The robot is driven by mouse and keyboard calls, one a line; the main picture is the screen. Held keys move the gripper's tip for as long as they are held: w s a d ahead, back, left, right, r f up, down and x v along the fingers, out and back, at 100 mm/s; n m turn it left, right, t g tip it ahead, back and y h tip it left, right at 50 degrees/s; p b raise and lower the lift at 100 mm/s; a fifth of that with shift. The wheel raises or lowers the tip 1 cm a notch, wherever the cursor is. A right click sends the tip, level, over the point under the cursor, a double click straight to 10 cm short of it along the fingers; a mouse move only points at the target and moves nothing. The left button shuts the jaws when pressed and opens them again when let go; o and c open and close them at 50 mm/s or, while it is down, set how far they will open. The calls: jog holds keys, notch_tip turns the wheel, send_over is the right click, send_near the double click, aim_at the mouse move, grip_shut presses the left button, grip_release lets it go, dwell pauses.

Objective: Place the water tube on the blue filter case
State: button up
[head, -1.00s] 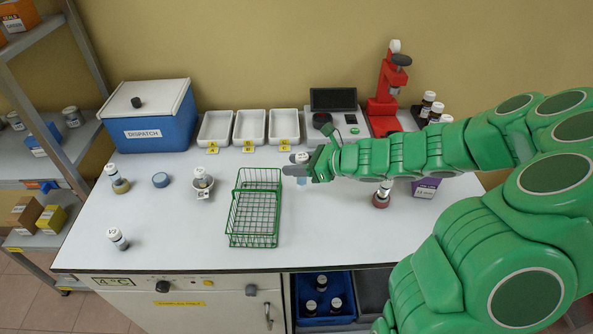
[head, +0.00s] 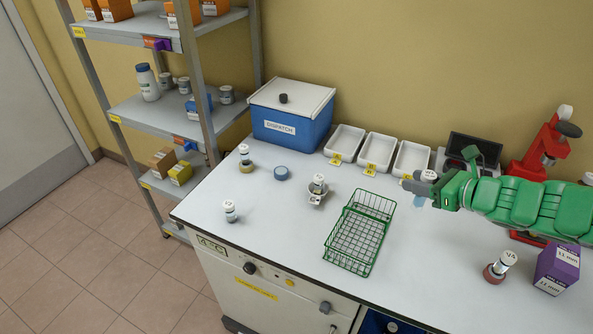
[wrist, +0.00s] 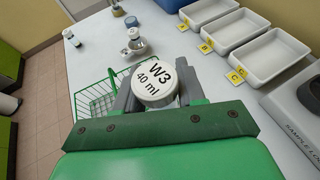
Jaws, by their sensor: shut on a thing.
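The water tube has a white cap marked "W3 40 ml" (wrist: 156,82) in the wrist view. My gripper (wrist: 158,96) is shut around it. In the head view my gripper (head: 416,187) holds the tube (head: 418,202) above the bench, right of the green wire basket. The tube's clear, bluish lower part shows under the fingers. A small blue box (head: 198,104), which looks like the blue filter case, sits on the middle shelf of the rack at left, partly hidden by a rack post. It is far from my gripper.
The grey rack (head: 150,112) also holds orange, brown and yellow boxes and bottles. The bench carries the green basket (head: 357,240), a blue dispatch box (head: 290,130), white trays (head: 380,150), several capped tubes and a purple box (head: 557,268). Open floor (head: 95,240) lies at left.

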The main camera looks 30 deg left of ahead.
jog(key=s+a+r+n+g+y, duration=0.1)
jog(key=s+a+r, duration=0.2)
jog(key=a, duration=1.3)
jog(key=s+a+r+n+g, duration=0.1)
jog(key=s+a+r+g, duration=0.1)
jog(key=a, duration=1.4)
jog(key=shift+w+a+f, duration=1.5)
jog(key=shift+w+f, duration=0.25)
jog(key=shift+f, duration=0.35)
jog(key=shift+w+a+f, duration=1.55)
jog(key=shift+w+f, duration=0.2)
jog(key=shift+f, duration=0.35)
jog(key=shift+w+a+f, duration=1.5)
jog(key=shift+w+f, duration=0.25)
jog(key=shift+f, duration=0.35)
jog(key=shift+f, duration=0.1)
jog(key=o, duration=1.1)
jog(key=shift+c, duration=0.2)
